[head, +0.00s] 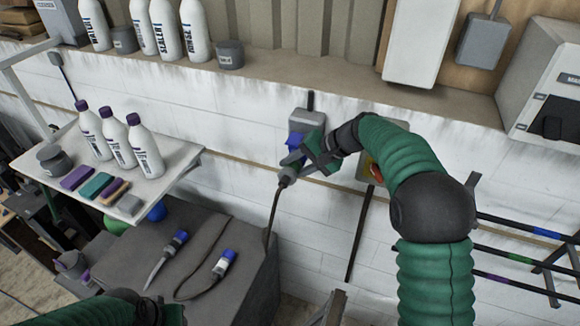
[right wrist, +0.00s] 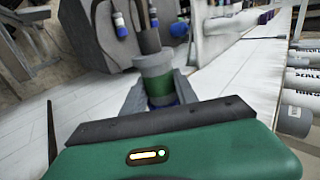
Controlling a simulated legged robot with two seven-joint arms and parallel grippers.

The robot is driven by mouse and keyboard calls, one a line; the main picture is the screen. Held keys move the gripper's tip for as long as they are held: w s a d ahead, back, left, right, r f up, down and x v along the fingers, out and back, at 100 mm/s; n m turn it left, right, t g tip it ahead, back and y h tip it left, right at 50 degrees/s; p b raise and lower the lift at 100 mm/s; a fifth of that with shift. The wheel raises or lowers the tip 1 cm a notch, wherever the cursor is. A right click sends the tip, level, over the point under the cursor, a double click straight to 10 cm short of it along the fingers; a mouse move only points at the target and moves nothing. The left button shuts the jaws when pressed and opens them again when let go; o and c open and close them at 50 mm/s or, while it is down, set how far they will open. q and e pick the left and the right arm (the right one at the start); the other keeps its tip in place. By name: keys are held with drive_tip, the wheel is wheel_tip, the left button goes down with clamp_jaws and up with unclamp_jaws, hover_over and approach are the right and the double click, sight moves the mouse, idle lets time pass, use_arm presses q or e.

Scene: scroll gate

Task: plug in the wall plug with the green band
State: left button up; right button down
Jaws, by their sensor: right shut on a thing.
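My right gripper (head: 297,160) is in front of the white wall, just below and against a grey wall socket box (head: 303,120) in the head view. It is shut on a grey plug (head: 287,176) whose cable hangs down. The right wrist view shows the plug's green band (right wrist: 158,83) between the fingers (right wrist: 160,92). Blue shows at the plug's front end, beside the socket. I cannot tell whether the plug is seated, as the fingers hide the contact. My left arm enters at the bottom left of the head view; its gripper is out of sight.
Two blue-ended plugs (head: 176,243) (head: 224,263) with cables lie on a dark grey block (head: 205,222). A white shelf (head: 165,165) with bottles and sponges stands left. A ledge (head: 265,70) with bottles runs above the socket. Rods (head: 525,255) jut out at the right.

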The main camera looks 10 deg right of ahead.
drive_tip(key=shift+w+d+f, duration=0.1)
drive_tip(key=shift+w+d, duration=0.2)
drive_tip(key=shift+d, duration=0.05)
drive_tip(key=shift+s+a, duration=0.1)
drive_tip(key=shift+a, duration=0.15)
drive_tip(key=shift+a, duration=0.25)
drive_tip(key=shift+w+a, duration=0.25)
drive_tip(key=shift+w, duration=0.2)
drive_tip(key=shift+w+d+p, duration=0.15)
drive_tip(key=shift+w+p, duration=0.05)
drive_tip(key=shift+p, duration=0.1)
drive_tip(key=shift+s+b, duration=0.15)
drive_tip(key=shift+b, duration=0.2)
idle(0.7)
drive_tip(key=shift+d+r, duration=0.1)
drive_tip(key=shift+r, duration=0.1)
idle(0.5)
